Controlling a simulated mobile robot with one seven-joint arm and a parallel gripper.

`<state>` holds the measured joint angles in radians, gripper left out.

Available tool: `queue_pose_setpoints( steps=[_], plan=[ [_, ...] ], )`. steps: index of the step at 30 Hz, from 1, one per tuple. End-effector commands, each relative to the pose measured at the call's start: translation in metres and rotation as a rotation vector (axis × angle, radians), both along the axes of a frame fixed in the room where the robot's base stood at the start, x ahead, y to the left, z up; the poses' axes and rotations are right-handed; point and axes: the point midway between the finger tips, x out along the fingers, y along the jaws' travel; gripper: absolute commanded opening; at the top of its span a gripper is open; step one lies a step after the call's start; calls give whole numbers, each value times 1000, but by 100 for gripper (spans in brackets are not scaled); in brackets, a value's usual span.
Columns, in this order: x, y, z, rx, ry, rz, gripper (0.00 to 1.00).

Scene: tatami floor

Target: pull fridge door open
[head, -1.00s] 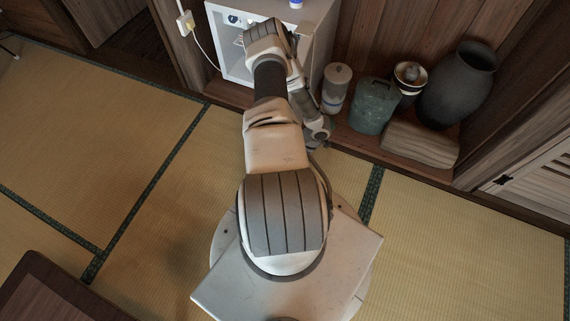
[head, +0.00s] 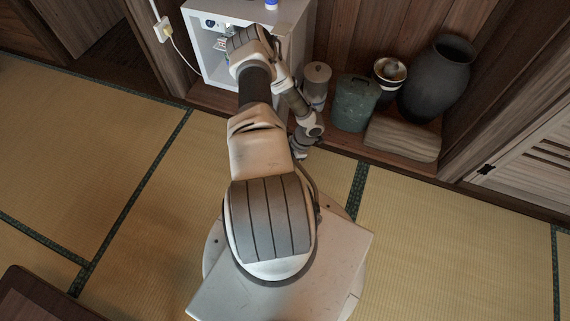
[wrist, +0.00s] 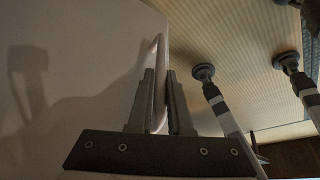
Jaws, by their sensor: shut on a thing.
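The white fridge (head: 301,38) stands at the top of the head view, against the wooden wall. Its front is uncovered, so its lit inside (head: 211,48) shows, with small items in it. My arm covers part of the opening, and I cannot make out the door in that view. In the wrist view a broad pale panel, apparently the fridge door (wrist: 70,60), fills the left side with a shadow on it. My gripper (wrist: 160,85) is shut on the pale handle (wrist: 159,50) at its edge. In the head view my fingers are hidden behind my arm.
A grey canister (head: 316,84), a green container (head: 355,103), a pot (head: 389,74), a dark vase (head: 437,80) and a wooden block (head: 402,139) stand right of the fridge. A cord runs from the wall outlet (head: 163,30). Tatami (head: 110,130) at left is clear; a dark table (head: 35,298) is bottom left.

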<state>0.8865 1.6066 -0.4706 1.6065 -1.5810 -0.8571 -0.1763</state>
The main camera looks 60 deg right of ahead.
Motion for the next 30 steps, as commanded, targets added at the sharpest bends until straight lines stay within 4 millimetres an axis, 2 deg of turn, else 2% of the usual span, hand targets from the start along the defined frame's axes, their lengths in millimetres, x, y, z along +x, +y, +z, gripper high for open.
queue_pose_setpoints(
  steps=[6, 7, 11, 12, 23, 26, 30],
  plan=[
    [0, 0, 0, 0, 0, 0, 0],
    [0, 0, 0, 0, 0, 0, 21],
    [0, 0, 0, 0, 0, 0, 44],
    [0, 0, 0, 0, 0, 0, 47],
    [-1, -2, 6, -1, 0, 0, 47],
    [-4, -6, 20, -3, 0, -1, 47],
    [-11, -15, 50, -3, -1, -1, 47]
  ],
)
